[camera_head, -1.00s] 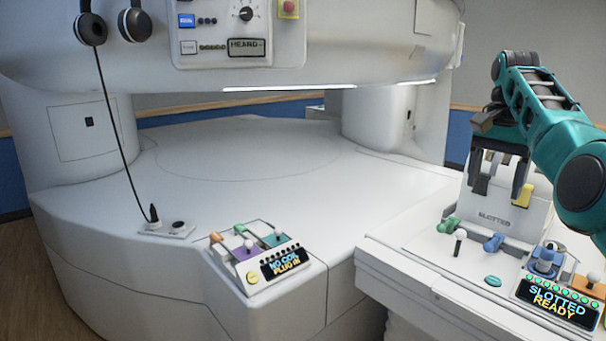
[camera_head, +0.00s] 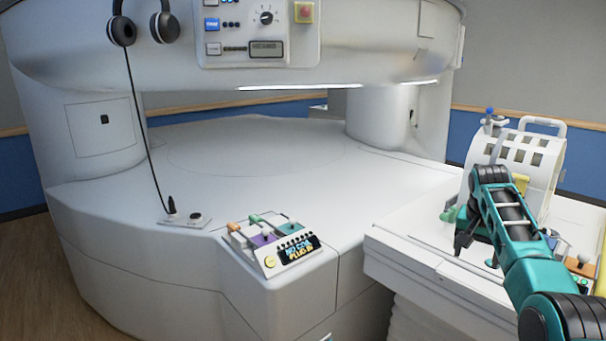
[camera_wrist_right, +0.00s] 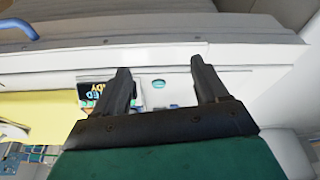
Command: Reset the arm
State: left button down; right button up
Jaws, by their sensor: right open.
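My right arm, teal and black, comes in from the lower right in the head view. Its gripper (camera_head: 478,250) hangs low over the white cart top (camera_head: 410,262), partly hidden by the arm's own links. In the wrist view the right gripper (camera_wrist_right: 160,80) shows two dark fingers spread wide with nothing between them. Beyond the fingers are a pale edge, a teal button (camera_wrist_right: 158,85) and part of a dark lettered display (camera_wrist_right: 97,93). My left gripper is not in view.
A white slotted cradle (camera_head: 548,165) stands on the cart behind my arm. The open magnet's white bed (camera_head: 250,150) is clear at its middle. Headphones (camera_head: 122,32) hang at upper left.

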jog(key=s+a+f+n+t, duration=0.25)
jog(key=s+f, duration=0.35)
jog(key=f, duration=0.6)
jog(key=s+a+f+n+t, duration=0.25)
jog(key=s+f+n, duration=0.2)
jog(key=f, duration=0.65)
jog(key=s+a+n+t+y, duration=0.1)
jog(key=s+a+y, duration=0.1)
jog(key=s+a, duration=0.5)
jog(key=s+a+n+t+y, duration=0.2)
jog(key=s+a, duration=0.6)
jog(key=s, duration=0.8)
jog(key=shift+s+a+n+y, duration=0.15)
jog(key=shift+s+n+y, duration=0.05)
jog(key=shift+n+y, duration=0.1)
